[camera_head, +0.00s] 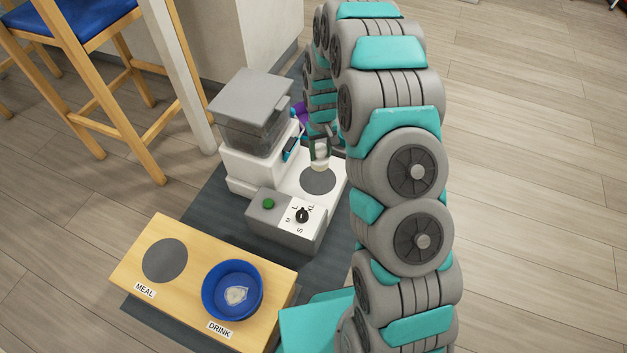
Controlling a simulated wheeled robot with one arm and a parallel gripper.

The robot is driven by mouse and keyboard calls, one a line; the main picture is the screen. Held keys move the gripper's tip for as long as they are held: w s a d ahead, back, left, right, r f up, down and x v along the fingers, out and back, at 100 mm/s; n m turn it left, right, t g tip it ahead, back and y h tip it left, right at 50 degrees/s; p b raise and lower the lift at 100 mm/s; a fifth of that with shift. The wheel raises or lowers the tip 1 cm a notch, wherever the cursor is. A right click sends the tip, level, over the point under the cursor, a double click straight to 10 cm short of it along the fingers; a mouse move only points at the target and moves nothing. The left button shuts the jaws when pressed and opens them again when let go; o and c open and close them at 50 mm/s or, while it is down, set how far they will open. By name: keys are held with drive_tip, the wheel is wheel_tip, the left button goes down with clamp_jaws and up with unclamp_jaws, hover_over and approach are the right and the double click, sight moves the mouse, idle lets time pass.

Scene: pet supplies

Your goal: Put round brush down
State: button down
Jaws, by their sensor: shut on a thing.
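My gripper (320,143) is at the far end of my arm, over or near the white base of the feeder machine, behind its grey round pad. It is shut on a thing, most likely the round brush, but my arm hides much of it. A small purple piece (299,113) shows just left of my wrist, and a small teal-blue piece (290,149) shows beside the machine. I cannot tell which of these, if any, belongs to the brush.
The feeder machine (254,115) has a grey hopper and a front control box (287,222) with a green button and a dial. A wooden stand (140,278) in front holds a blue bowl (210,292) at DRINK; its MEAL spot is bare. A stool (110,110) stands left. The right floor is clear.

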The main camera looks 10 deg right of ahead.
drive_tip(key=shift+w+a+f+b, duration=0.1)
drive_tip(key=shift+w+f+b, duration=0.2)
drive_tip(key=shift+w+f, duration=0.75)
drive_tip(key=shift+w, duration=0.15)
wheel_tip(320, 180, down, 10)
drive_tip(key=shift+r, duration=0.25)
drive_tip(key=shift+f, duration=0.1)
drive_tip(key=shift+c, duration=1.7)
unclamp_jaws()
